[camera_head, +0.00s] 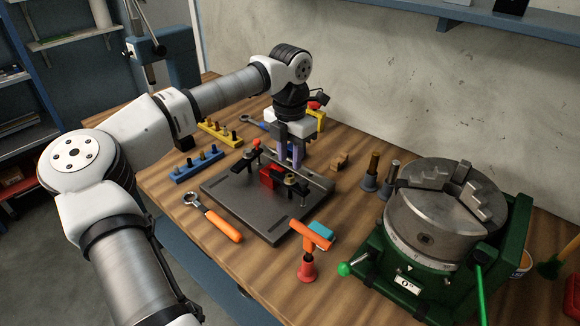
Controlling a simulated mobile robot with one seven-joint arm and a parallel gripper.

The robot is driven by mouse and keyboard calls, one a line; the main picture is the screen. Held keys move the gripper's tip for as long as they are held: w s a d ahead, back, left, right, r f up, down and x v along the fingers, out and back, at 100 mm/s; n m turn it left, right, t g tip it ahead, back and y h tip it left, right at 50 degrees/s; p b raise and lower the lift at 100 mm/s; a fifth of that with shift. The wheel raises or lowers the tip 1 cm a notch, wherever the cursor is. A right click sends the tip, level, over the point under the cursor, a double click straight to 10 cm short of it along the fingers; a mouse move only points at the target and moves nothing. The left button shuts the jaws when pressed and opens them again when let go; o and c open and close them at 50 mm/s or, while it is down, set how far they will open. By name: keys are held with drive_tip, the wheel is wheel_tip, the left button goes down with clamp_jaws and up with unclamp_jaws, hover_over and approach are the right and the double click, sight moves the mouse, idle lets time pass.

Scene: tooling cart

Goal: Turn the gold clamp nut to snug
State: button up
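My gripper (290,163) points down over the dark fixture plate (235,207). Its two fingers show a gap between them, and I see nothing held there. A clamp with a small gold nut (290,179) stands on the plate, just below and in front of the fingertips. It sits beside a red block (269,178). I cannot tell whether the fingertips touch the clamp. A second clamp with a red-orange top (256,145) stands to the left of the fingers. The nut is too small to tell how tight it is.
An orange-handled wrench (222,226) lies left of the plate. A green-based chuck (430,217) fills the right side. Blue (196,165) and yellow (220,133) peg racks lie at the back left. A wall stands behind.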

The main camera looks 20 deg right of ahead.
sight(290, 176)
drive_tip(key=shift+f+p, duration=0.5)
drive_tip(key=shift+f, duration=2.05)
clamp_jaws()
